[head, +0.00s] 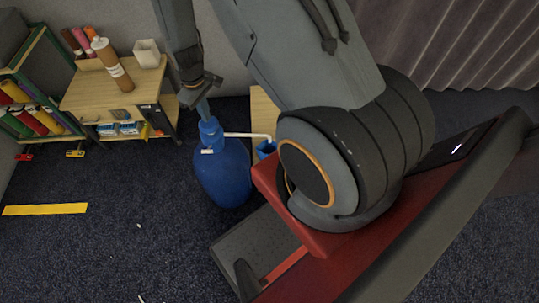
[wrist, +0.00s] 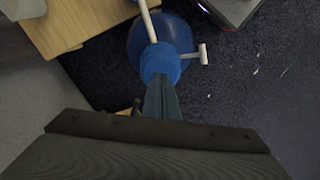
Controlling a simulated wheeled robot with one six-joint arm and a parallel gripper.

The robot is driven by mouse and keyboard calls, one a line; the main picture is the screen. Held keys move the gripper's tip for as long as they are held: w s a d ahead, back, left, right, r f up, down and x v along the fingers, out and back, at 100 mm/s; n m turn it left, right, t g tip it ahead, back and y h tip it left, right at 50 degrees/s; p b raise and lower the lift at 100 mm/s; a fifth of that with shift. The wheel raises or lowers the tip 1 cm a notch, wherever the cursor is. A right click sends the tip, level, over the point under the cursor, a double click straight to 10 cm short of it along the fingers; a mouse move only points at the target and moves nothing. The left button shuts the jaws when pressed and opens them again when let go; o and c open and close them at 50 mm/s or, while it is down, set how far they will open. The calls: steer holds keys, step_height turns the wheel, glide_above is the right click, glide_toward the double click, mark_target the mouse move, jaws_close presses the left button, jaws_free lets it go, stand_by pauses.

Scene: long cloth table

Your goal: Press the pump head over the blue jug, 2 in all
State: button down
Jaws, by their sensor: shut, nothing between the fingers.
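A large blue jug (head: 222,178) stands upright on the dark carpet, partly under my arm in the picture. Its blue pump head (head: 209,130) has a pale spout reaching right to a small blue cup (head: 265,148). My gripper (head: 203,106) points down and is shut, with its fingertips right at the top of the pump head. In the wrist view the shut fingers (wrist: 162,84) overlap the edge of the pump head (wrist: 160,62), with the jug (wrist: 133,47) below. I cannot tell whether they touch it or how far the head is pressed.
A wooden table (head: 108,94) with a brown-and-white tube (head: 113,66) and a pale cup (head: 147,53) stands behind on the left. A shelf of coloured rolls (head: 30,105) is at far left. A yellow strip (head: 45,209) lies on open carpet.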

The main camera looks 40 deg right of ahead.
steer(key=shift+r+p, duration=1.7)
steer(key=shift+r, duration=1.15)
steer(key=s+r+m, duration=0.1)
steer(key=s+r, duration=0.2)
steer(key=r, duration=0.5)
steer(key=s+r+m, duration=0.2)
steer(key=s+r, duration=0.2)
steer(key=r, duration=0.5)
steer(key=s+r+m+t, duration=0.1)
steer(key=s+r+m, duration=0.1)
steer(key=s+r, duration=0.7)
steer(key=shift+s+a, duration=0.15)
steer(key=shift+s, duration=0.9)
